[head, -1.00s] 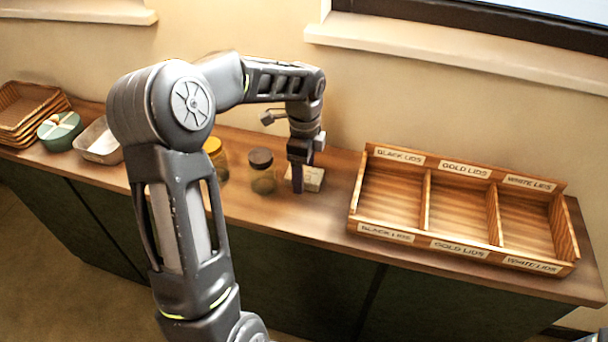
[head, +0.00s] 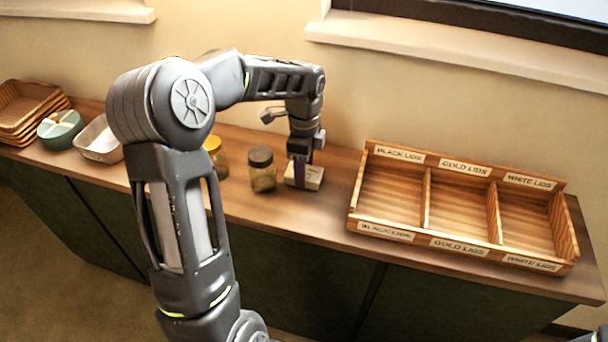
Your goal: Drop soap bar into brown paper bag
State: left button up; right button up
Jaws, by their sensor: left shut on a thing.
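A small pale, cream block that looks like the soap bar (head: 313,178) is on the wooden counter, right of a dark-lidded jar. My left gripper (head: 300,178) points down at it from above and is shut on it. One dark finger shows against the block's front; the other finger is hidden. Whether the block is clear of the counter I cannot tell. No brown paper bag shows in this view. My right gripper is not in view.
The dark-lidded jar (head: 262,170) stands close left of the block. A yellow-lidded jar (head: 214,155) is partly behind my arm. A three-section wooden lid tray (head: 462,250) fills the right. A metal tin (head: 97,142), green round box (head: 60,130) and stacked baskets (head: 28,110) stand left.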

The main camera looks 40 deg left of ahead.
pick_arm(q)
grip_shut()
notch_tip(320, 180, up, 10)
jog(key=b, duration=0.1)
dwell(0.6)
dwell(0.4)
